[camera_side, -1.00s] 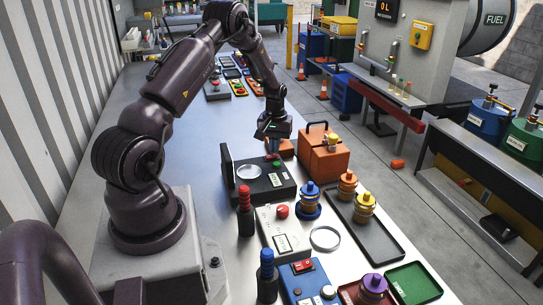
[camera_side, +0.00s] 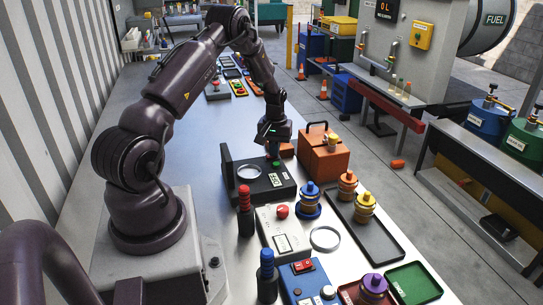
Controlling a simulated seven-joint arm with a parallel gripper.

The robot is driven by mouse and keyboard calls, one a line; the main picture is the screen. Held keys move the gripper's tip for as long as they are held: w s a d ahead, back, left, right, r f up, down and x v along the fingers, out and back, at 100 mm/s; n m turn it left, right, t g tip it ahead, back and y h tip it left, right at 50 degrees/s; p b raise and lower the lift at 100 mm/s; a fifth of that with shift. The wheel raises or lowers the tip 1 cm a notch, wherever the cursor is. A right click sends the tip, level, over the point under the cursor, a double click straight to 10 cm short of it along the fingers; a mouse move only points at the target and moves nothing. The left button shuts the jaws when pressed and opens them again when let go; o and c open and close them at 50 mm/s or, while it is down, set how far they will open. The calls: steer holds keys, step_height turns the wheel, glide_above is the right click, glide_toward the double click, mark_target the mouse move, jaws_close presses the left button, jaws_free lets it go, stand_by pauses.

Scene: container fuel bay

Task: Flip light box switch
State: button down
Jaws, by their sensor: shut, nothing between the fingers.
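My gripper (camera_side: 274,156) is shut and empty, pointing down at the far edge of this box. Its tips hide the spot there, so I cannot tell whether they touch a switch, or which way the switch is set.
An orange case (camera_side: 324,160) with a handle stands close to the right of my gripper. A pale box with a red button (camera_side: 282,211), a red-topped bottle (camera_side: 245,212) and several ringed coloured pieces stand nearer. The bench's middle left is clear.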

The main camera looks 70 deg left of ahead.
steer(key=shift+r, duration=3.5)
steer(key=shift+s+d+f+m+g+h, duration=0.15)
steer(key=shift+s+d+f, duration=0.1)
steer(key=shift+s+d, duration=0.25)
steer(key=shift+s+d+f+m+g+h, duration=0.15)
steer(key=shift+s+d+f, duration=0.05)
steer(key=shift+s+d, duration=0.25)
steer(key=s+d+r+m+t, duration=0.1)
steer(key=d+r+m, duration=0.2)
steer(key=d+r, duration=0.55)
steer(key=s+d+r+m, duration=0.2)
steer(key=d+r, duration=0.5)
steer(key=d, duration=0.2)
steer(key=s+d+r+m+t, duration=0.2)
steer(key=s+d+r+m, duration=0.1)
steer(key=d, duration=0.4)
steer(key=s+d+r+m+t, duration=0.3)
steer(key=s+d+r, duration=0.2)
steer(key=d+r, duration=0.1)
steer(key=shift+s+d, duration=0.25)
steer(key=shift+d, duration=0.65)
